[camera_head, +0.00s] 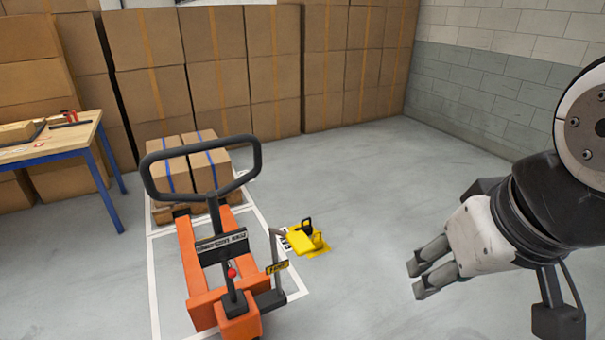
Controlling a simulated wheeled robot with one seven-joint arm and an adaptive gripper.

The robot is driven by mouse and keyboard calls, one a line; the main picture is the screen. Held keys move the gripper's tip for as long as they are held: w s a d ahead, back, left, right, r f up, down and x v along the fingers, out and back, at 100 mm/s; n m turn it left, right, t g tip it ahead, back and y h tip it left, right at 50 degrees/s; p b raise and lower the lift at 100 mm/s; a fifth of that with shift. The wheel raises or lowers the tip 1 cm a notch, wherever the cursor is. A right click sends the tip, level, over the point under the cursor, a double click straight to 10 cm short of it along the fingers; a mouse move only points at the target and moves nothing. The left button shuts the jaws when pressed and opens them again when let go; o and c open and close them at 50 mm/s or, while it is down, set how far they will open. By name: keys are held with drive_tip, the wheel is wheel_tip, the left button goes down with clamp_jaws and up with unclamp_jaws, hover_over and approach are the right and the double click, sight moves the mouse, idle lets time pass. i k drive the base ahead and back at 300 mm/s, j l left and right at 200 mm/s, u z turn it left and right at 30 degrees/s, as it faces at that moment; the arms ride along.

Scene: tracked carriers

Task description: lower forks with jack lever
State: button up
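An orange pallet jack (190,258) stands at the lower left, with a black loop handle (258,165) raised upright. A short black lever with a red knob (232,272) rises from its near end. A grey bent lever with a yellow tag (277,267) stands at its right side. I cannot tell which of the two is the jack lever.
Strapped boxes (208,170) sit behind the jack, on a white-outlined floor bay. A yellow floor device with a black handle (303,240) stands right of the jack. A blue-legged workbench (60,145) is at left. Stacked cartons (275,75) line the back. Floor between gripper and jack is clear.

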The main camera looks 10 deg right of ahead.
sight(232, 274)
drive_tip(key=i+l+u, duration=0.25)
drive_tip(key=i+l, duration=0.85)
drive_tip(key=u, duration=1.3)
drive_tip(key=z, duration=1.2)
drive_tip(key=l+u, duration=0.15)
drive_tip(key=u, duration=0.3)
drive_tip(key=k+l+u, duration=0.1)
drive_tip(key=u, duration=0.3)
drive_tip(key=k+l+u, duration=0.1)
drive_tip(key=u, duration=0.35)
drive_tip(key=l, duration=0.1)
